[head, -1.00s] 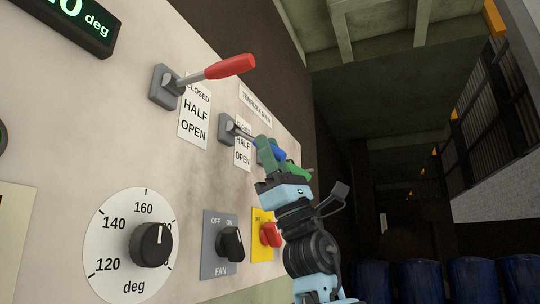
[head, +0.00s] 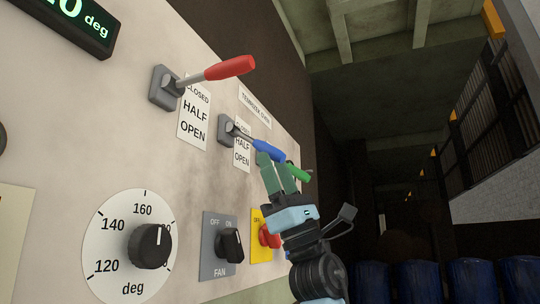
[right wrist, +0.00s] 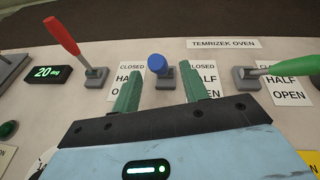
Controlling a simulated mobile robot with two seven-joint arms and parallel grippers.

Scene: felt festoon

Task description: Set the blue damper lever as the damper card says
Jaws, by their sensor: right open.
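The blue damper lever (head: 268,150) sticks out from the panel beside a label reading CLOSED, HALF, OPEN (head: 242,155), partly covered in the head view. In the right wrist view its blue knob (right wrist: 157,63) points towards the camera, left of its label (right wrist: 203,80). My right gripper (head: 270,160) has green fingers. It is open and empty, just below the blue handle in the head view. In the right wrist view the knob shows between and beyond the fingertips (right wrist: 160,76). Contact cannot be told. No card naming the damper is readable. My left gripper is not in view.
A red lever (head: 230,68) and a green lever (head: 297,172) flank the blue one on the same panel. Below are a temperature dial (head: 150,246), a fan switch (head: 230,244) and a red switch (head: 268,236) on yellow. Open space lies right of the panel.

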